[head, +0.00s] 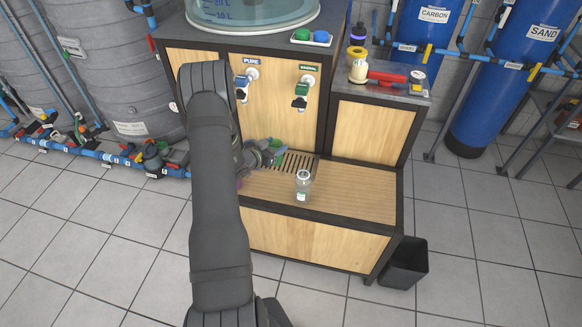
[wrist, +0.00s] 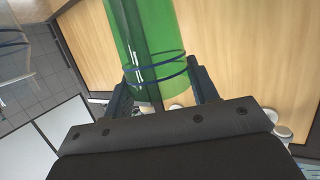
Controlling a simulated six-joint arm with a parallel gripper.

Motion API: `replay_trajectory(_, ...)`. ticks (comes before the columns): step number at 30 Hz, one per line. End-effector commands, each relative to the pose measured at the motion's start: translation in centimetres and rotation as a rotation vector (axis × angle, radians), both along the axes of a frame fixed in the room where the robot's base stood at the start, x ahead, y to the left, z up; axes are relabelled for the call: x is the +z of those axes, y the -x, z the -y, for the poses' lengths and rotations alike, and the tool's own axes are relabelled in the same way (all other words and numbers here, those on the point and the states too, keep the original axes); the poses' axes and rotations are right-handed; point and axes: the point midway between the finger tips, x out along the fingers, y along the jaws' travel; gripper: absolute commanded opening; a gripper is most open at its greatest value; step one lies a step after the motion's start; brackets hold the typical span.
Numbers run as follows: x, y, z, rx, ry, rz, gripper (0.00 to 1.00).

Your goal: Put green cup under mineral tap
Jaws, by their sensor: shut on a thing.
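A see-through green cup (wrist: 145,40) with thin blue rings fills the upper middle of the wrist view. My gripper (wrist: 162,85) is shut on it, one finger on each side. In the head view my gripper (head: 262,152) is at the left of the shelf by the slotted drain grate (head: 299,162), and the green cup (head: 277,150) shows only in part there. The mineral tap (head: 302,90) has a green body and a dark spout. It sticks out of the wooden panel, up and to the right of the cup. I cannot tell whether the cup touches the shelf.
The blue pure tap (head: 242,85) is left of the mineral tap. A red-handled tool (head: 386,77) lies on the side top. The shelf's right part (head: 360,195) is clear.

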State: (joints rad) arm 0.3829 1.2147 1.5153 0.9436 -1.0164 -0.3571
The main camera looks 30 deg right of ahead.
Motion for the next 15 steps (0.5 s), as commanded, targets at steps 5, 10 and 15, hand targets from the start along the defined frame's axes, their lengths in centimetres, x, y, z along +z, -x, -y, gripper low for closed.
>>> replay_trajectory(5, 0.2, 0.0, 6.9, -0.132, -0.004, 0.007, 0.32)
replay_trajectory(10, 0.3, 0.3, 10.3, -0.194, -0.013, 0.009, 0.32)
replay_trajectory(15, -1.9, 0.4, 11.0, -0.207, -0.018, 0.006, 0.32)
